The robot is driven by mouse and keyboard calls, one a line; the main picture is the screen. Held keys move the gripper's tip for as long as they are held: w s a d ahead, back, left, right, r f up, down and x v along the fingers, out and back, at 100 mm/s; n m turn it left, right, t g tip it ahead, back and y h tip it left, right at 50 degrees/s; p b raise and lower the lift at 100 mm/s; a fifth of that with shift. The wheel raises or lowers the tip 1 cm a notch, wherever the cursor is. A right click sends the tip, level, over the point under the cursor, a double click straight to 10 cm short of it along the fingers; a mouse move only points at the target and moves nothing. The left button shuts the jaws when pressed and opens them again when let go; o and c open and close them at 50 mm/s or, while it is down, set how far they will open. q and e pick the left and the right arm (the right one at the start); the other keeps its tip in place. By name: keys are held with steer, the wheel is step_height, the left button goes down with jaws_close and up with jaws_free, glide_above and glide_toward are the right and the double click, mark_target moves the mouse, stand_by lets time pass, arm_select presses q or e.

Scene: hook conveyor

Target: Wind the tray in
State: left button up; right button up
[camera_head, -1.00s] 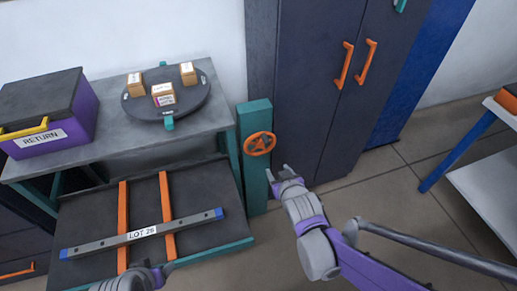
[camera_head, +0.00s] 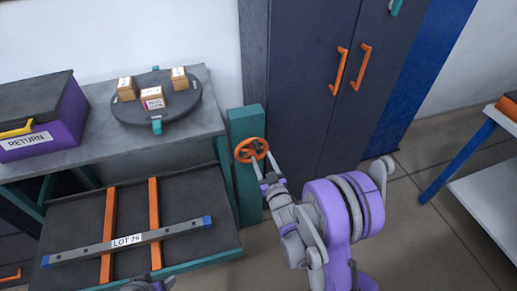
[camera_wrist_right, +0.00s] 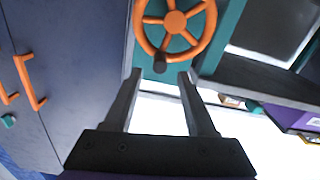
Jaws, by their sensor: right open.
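The tray (camera_head: 200,246) is the dark slide-out shelf below the grey bench, with two orange rails across it. A grey bar with blue ends, labelled LOT 26 (camera_head: 165,234), lies across the rails. An orange handwheel (camera_head: 251,149) is on the teal post right of the tray. My right gripper (camera_head: 264,168) is just below the wheel. In the right wrist view the wheel (camera_wrist_right: 175,22) is ahead, and its dark knob (camera_wrist_right: 160,67) is between the open fingertips (camera_wrist_right: 160,76), which are empty. My left gripper (camera_head: 140,283) shows only partly at the bottom edge.
A turntable (camera_head: 181,111) with small boxes and a purple RETURN bin (camera_head: 62,128) stand on the bench. A dark cabinet with orange handles (camera_head: 343,70) stands close right of the post.

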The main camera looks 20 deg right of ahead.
mark_target(259, 151)
steer(key=w, duration=0.5)
steer(key=shift+w+a+p, duration=0.1)
steer(key=shift+p, duration=0.2)
jaws_close()
stand_by(1.1)
